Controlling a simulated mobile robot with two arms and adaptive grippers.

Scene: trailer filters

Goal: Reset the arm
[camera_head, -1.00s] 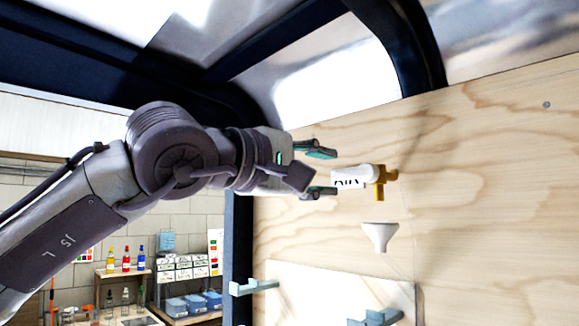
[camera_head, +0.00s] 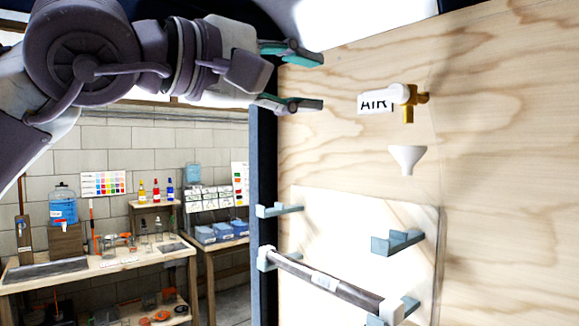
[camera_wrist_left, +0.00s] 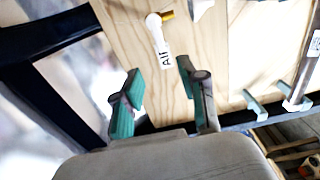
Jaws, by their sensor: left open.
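My left gripper (camera_head: 305,80) comes in from the left at the top of the head view. Its jaws are open and empty, pointing right toward the plywood wall, left of the white AIR tag and apart from it. In the left wrist view my left gripper (camera_wrist_left: 158,88) shows two teal-padded fingers spread apart with nothing between them. The AIR tag (camera_head: 375,102) hangs by a brass valve (camera_head: 411,103) on the wall; the tag also shows in the left wrist view (camera_wrist_left: 165,55), beyond the fingers. My right gripper is not in view.
Below the valve is a white funnel (camera_head: 407,158). A lower panel carries grey-blue brackets (camera_head: 397,242) and a dark tube (camera_head: 325,277) with white end caps. At the left, a workbench (camera_head: 110,268) holds a blue water jug (camera_head: 63,208) and bottles. A dark post (camera_head: 263,170) edges the wall.

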